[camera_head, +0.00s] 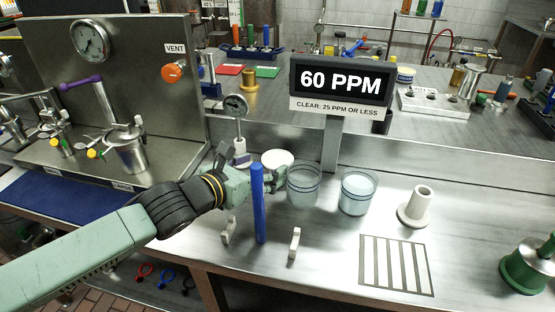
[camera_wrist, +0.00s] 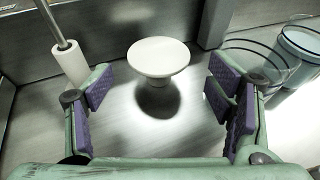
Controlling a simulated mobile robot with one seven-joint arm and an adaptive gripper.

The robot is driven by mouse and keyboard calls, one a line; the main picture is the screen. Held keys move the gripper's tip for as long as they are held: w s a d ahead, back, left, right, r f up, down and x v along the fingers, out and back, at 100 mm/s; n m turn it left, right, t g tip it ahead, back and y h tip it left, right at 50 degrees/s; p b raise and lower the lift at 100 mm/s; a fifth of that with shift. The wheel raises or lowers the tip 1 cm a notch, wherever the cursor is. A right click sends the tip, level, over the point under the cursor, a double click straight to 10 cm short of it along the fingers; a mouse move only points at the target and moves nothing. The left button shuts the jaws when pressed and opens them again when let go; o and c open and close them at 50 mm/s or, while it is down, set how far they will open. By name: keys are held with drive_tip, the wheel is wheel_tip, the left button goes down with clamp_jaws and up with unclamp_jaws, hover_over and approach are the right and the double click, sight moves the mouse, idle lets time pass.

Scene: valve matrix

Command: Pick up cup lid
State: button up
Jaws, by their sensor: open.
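The cup lid (camera_head: 277,158) appears to be the white round disc just left of the clear cups. In the wrist view the lid (camera_wrist: 158,55) is a flat white disc with a narrower part beneath, and a dark shadow lies below it. My gripper (camera_head: 277,180) reaches in from the left, just in front of the lid. In the wrist view my gripper (camera_wrist: 158,95) has its purple-padded fingers wide apart and empty. The lid is ahead of them, roughly centred between them and apart from both.
A blue upright rod (camera_head: 259,205) stands in front of my gripper. A gauge on a white base (camera_head: 240,153) is close behind left. The sign post (camera_head: 330,145) rises behind the cups. A white flanged tube (camera_head: 415,206) and a slotted grate (camera_head: 396,265) are to the right.

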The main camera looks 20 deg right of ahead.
sight(276, 160)
drive_tip(key=p+x, duration=0.1)
drive_tip(key=x, duration=0.3)
drive_tip(key=shift+w+d+p, duration=0.15)
drive_tip(key=shift+p, duration=0.25)
drive_tip(key=shift+w+d+f, duration=0.15)
drive_tip(key=shift+w+f, duration=0.05)
drive_tip(key=shift+c, duration=0.2)
drive_tip(key=c, duration=0.6)
